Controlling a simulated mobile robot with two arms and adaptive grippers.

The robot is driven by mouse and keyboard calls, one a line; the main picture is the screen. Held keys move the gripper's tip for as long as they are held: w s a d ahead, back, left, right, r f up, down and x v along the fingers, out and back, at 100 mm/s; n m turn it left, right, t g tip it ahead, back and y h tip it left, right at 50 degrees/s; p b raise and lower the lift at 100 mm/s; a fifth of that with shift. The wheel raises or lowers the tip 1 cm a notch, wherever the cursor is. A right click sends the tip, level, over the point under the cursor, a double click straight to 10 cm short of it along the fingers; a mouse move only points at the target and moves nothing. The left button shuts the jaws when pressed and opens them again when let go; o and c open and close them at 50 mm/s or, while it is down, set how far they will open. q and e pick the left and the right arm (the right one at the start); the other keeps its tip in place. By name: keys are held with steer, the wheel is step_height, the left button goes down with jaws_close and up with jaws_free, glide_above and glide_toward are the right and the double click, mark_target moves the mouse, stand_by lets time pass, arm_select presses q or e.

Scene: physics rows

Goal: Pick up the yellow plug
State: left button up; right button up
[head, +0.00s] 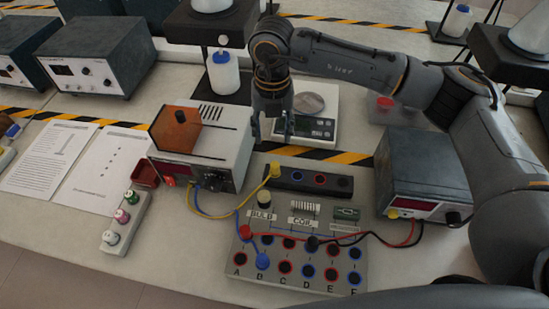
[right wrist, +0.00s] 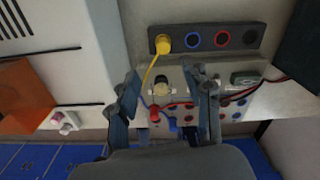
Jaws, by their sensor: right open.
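The yellow plug (head: 275,169) stands at the left end of a black socket strip (head: 325,184), and a yellow cable runs from it to the white power supply with the orange block (head: 205,145). In the right wrist view the yellow plug (right wrist: 163,43) sits on the strip (right wrist: 192,41), above the gap between my fingers. My right gripper (head: 272,130) is open and empty, pointing down behind the plug and apart from it. In its wrist view the fingers (right wrist: 163,85) are spread. My left gripper is not in view.
A circuit board (head: 258,272) with red, blue and black plugs lies in front of the strip. A scale (head: 323,103) stands behind my right gripper. A dark power supply (head: 420,172) is at the right. Cables cross the bench around the board.

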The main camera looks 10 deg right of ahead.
steer(key=p, duration=0.1)
glide_above(275, 164)
step_height(275, 164, down, 6)
steer(key=shift+a+r, duration=0.1)
steer(key=shift+a, duration=0.05)
steer(key=shift+w+f, duration=0.15)
steer(key=shift+f, duration=0.25)
steer(key=shift+f+p, duration=0.55)
steer(key=shift+f, duration=0.05)
steer(key=f, duration=0.2)
steer(key=f+p, duration=0.1)
steer(key=shift+s+f, duration=0.25)
steer(key=shift+f, duration=0.3)
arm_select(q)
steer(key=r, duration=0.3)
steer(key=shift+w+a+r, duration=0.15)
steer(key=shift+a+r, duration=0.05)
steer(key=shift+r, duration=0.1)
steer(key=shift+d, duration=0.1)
arm_select(e)
jaws_close()
